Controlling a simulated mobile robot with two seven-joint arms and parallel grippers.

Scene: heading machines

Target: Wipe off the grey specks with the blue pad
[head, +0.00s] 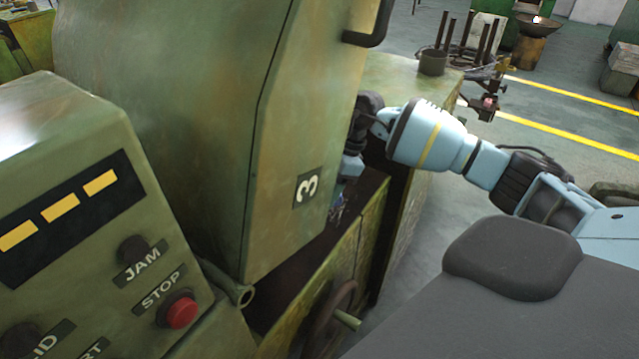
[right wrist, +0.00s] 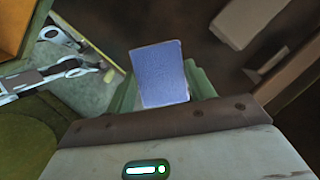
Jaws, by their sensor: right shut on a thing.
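The blue pad (right wrist: 161,73) shows as a flat blue rectangle in the right wrist view. My right gripper (right wrist: 163,92) is shut on it, with a green finger on each side. In the head view my right arm comes in from the right, and my right gripper (head: 346,182) is at the machine opening, partly hidden behind the edge of the panel marked 3. The pad cannot be made out clearly there. I cannot make out any grey specks in either view. My left gripper is not in view.
The green machine cover (head: 200,110) with its 3 panel stands close left of my right gripper. A handwheel (head: 328,318) sits below the opening. A control panel with a red stop button (head: 182,312) is at front left.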

